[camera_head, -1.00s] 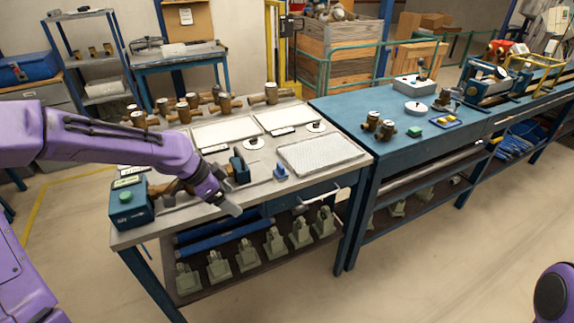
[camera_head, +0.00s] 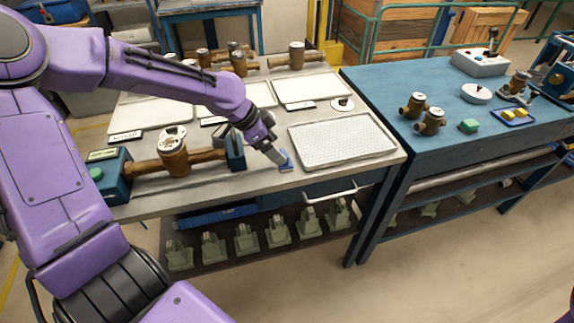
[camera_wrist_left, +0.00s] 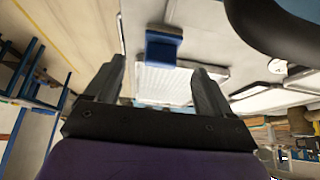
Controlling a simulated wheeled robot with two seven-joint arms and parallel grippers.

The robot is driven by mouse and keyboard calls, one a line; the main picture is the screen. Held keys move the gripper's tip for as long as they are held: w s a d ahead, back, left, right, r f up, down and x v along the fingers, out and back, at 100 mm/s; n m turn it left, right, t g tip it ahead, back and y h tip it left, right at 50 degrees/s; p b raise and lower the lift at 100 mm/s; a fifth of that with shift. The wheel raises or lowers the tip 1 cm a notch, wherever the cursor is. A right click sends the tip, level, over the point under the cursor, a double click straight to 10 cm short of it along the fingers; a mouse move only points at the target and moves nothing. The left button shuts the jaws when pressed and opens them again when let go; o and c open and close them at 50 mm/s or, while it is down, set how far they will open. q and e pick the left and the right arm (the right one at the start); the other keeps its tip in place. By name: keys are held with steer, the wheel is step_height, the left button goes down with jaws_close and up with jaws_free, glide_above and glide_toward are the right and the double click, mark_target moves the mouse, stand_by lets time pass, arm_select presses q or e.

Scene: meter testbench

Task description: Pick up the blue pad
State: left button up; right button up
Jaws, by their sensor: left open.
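The small blue pad (camera_head: 286,160) sits on the grey bench top near its front edge, left of a white perforated tray (camera_head: 342,142). My left gripper (camera_head: 279,158) is right at the pad's left side, pointing down at it, and partly covers it. In the left wrist view the blue pad (camera_wrist_left: 163,47) appears beyond the two spread fingertips (camera_wrist_left: 160,72), roughly centred between them. The jaws are open with nothing gripped. Whether a finger touches the pad is hard to tell. My right gripper is not in view.
A brass meter (camera_head: 172,153) is mounted in a bench fixture left of my left gripper. More brass meters (camera_head: 297,56) stand at the back. A blue bench (camera_head: 450,90) adjoins on the right.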

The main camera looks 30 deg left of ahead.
mark_target(284, 153)
arm_select(q)
steer(key=x, duration=0.3)
steer(key=w+p+x, duration=0.1)
steer(key=x, duration=0.3)
steer(key=shift+r, duration=0.3)
steer(key=shift+s+d+f, duration=0.1)
steer(key=shift+d, duration=0.05)
steer(key=shift+s, duration=0.3)
steer(key=shift+w, duration=0.1)
steer(key=c, duration=1.1)
